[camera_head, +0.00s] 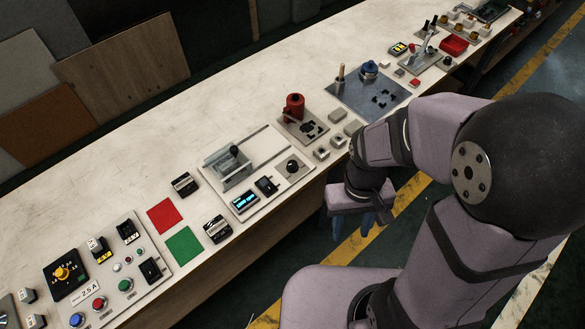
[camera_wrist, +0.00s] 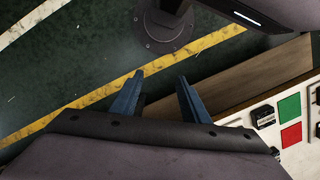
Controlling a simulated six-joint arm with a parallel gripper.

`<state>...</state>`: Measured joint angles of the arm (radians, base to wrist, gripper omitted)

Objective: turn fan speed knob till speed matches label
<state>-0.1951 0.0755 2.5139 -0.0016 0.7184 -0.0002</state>
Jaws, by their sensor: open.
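A black round knob (camera_head: 292,167) sits at the right end of a light panel (camera_head: 262,143) on the bench in the head view. The panel also carries a grey box-shaped unit with a black-topped part (camera_head: 234,165), a lit blue display (camera_head: 244,200) and a small black switch (camera_head: 267,186). The display's digits and any label are too small to read. My gripper (camera_head: 352,226) hangs beyond the bench's front edge, to the right of and below the knob, apart from it. In the wrist view my gripper (camera_wrist: 160,76) is open and empty, with the floor behind its blue fingers.
Left of the panel lie a red square (camera_head: 163,216), a green square (camera_head: 184,246) and black devices (camera_head: 217,229). A panel of coloured buttons and a yellow knob (camera_head: 64,273) is farther left. A red-topped fixture (camera_head: 295,107) stands behind right. The back left bench top is clear.

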